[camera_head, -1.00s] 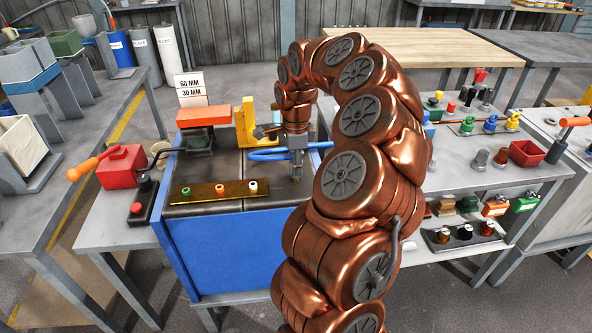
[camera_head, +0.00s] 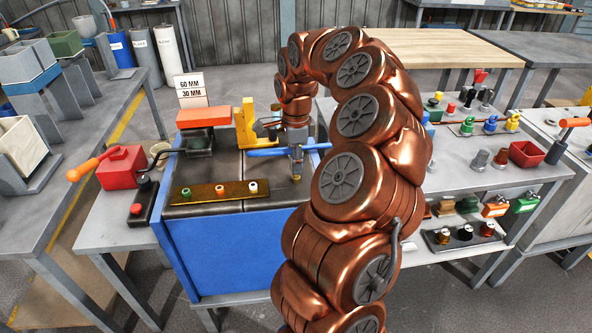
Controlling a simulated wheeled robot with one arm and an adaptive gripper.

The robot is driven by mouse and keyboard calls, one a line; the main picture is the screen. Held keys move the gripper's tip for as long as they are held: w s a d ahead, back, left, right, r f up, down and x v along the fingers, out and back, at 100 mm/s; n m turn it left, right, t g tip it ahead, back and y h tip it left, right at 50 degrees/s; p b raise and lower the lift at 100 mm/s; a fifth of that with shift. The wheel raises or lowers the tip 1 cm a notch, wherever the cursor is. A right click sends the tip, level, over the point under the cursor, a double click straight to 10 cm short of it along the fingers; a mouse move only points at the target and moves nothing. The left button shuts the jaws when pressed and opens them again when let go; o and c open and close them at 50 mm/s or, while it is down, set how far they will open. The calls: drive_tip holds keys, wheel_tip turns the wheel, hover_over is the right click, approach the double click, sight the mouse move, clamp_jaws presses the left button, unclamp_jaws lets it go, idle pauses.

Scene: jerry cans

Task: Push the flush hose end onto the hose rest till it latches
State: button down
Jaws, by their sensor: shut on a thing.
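The blue flush hose (camera_head: 268,152) runs across the back right of the blue bin's dark top, passing at my gripper. My gripper (camera_head: 296,174) points down over that top and is shut on the hose end, which is mostly hidden by the fingers. A small brass-coloured spot shows at the fingertips. A yellow bracket (camera_head: 245,124) stands just left of my wrist. I cannot tell which part is the hose rest, or whether the hose end touches it.
A brass strip with several coloured plugs (camera_head: 220,191) lies at the front of the blue bin (camera_head: 225,252). An orange block (camera_head: 203,116) stands behind it. A red box (camera_head: 122,166) with an orange handle is at left. The table at right holds several fittings.

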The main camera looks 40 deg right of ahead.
drive_tip(key=shift+r, duration=1.7)
